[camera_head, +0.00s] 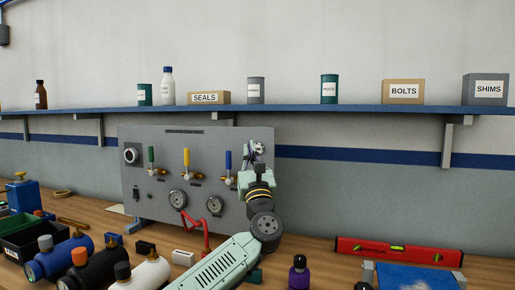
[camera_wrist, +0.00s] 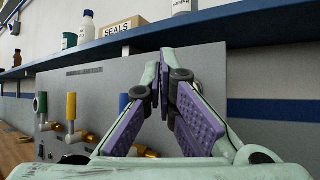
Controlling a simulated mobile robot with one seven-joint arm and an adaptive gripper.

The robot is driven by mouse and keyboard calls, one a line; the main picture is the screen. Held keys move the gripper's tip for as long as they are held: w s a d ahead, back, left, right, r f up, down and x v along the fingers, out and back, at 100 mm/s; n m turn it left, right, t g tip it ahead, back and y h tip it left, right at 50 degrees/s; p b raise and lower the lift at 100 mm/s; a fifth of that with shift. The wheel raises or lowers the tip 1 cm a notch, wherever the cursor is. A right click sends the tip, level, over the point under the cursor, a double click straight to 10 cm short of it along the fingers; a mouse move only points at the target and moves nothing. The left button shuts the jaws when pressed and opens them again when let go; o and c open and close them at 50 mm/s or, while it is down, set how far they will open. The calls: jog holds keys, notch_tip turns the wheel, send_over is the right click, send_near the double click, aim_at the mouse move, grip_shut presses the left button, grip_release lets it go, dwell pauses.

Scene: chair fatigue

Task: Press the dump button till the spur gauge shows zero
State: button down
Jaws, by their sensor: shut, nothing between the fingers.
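A grey control panel (camera_head: 165,220) stands at the back of the bench. I cannot make out the dump button; my arm covers the panel's right part. My gripper (camera_head: 254,148) is shut and empty, in front of the panel's upper right. In the wrist view, my gripper's purple-padded fingers (camera_wrist: 165,80) meet at the tips, with the panel (camera_wrist: 210,65) behind.
Green (camera_head: 152,157), yellow (camera_head: 186,160) and blue (camera_head: 228,161) valve handles stick out left of my gripper. A blue shelf (camera_head: 300,110) with cans and boxes runs above. A red level (camera_head: 398,251) lies right; bottles and bins crowd the left.

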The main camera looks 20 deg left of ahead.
jog(key=shift+w+d, duration=0.1)
jog(key=shift+w, duration=2)
jog(key=shift+w, duration=0.45)
jog(key=shift+w, duration=0.35)
dwell(0.6)
jog(key=shift+s, duration=0.8)
jog(key=s+b, duration=0.1)
jog(key=s, duration=0.4)
